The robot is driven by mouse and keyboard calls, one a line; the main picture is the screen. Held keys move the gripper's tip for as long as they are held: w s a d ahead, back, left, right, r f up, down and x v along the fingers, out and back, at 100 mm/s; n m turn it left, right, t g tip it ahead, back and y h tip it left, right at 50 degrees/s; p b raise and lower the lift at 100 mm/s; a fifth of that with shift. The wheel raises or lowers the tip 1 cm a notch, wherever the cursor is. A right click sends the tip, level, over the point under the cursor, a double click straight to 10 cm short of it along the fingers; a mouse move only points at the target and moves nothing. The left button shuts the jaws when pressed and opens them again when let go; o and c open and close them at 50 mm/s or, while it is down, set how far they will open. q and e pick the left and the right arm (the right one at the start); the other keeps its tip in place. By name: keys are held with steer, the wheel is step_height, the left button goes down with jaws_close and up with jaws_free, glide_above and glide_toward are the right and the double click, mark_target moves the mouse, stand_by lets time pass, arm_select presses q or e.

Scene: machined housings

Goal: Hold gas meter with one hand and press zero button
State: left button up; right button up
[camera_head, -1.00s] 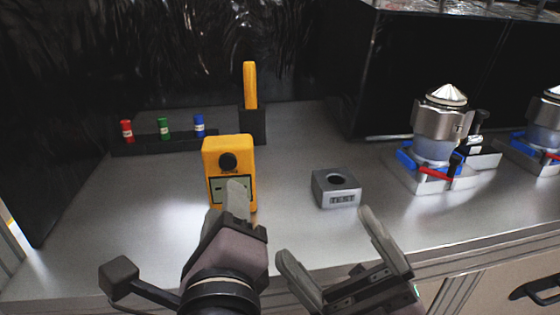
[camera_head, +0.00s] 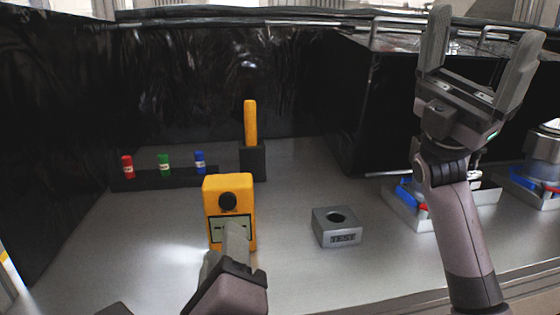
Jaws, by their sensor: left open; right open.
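The yellow gas meter (camera_head: 242,184) stands upright on the metal bench, left of centre, with a dark round sensor and a display on its front. My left gripper (camera_head: 235,238) is in front of its lower part and hides part of the display. Only one finger shows clearly, and I cannot tell whether it touches the meter. I cannot make out the zero button. My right gripper (camera_head: 480,60) is raised at the upper right, fingers up, open and empty, well away from the meter.
A grey test block (camera_head: 335,227) with a round hole sits right of the meter. Behind are a yellow tool in a black holder (camera_head: 252,163) and a rack (camera_head: 135,182) with red, green and blue cylinders. Blue-clamped fixtures (camera_head: 405,195) stand at right, partly behind my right arm.

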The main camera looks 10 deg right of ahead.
steer(key=w+a+f+m+t+y, duration=0.2)
steer(key=w+a+m+t+y, duration=0.15)
steer(key=a+m+t, duration=0.45)
steer(key=w+a+f+m+t+y, duration=0.2)
steer(key=w+a+m+t+y, duration=0.15)
steer(key=a+m+t, duration=0.4)
steer(key=w+a+f+m+t+h, duration=0.2)
steer(key=w+f+t+h, duration=0.2)
steer(key=w+f+t, duration=0.3)
steer(key=m+t+h, duration=0.1)
steer(key=t+h, duration=0.2)
glide_toward(237, 205)
steer(key=w+a+f, duration=0.2)
steer(key=a, duration=0.1)
steer(key=shift+w, duration=0.4)
steer(key=a, duration=0.7)
steer(key=shift+w, duration=0.2)
steer(key=shift+r, duration=0.1)
steer(key=shift+c, duration=0.3)
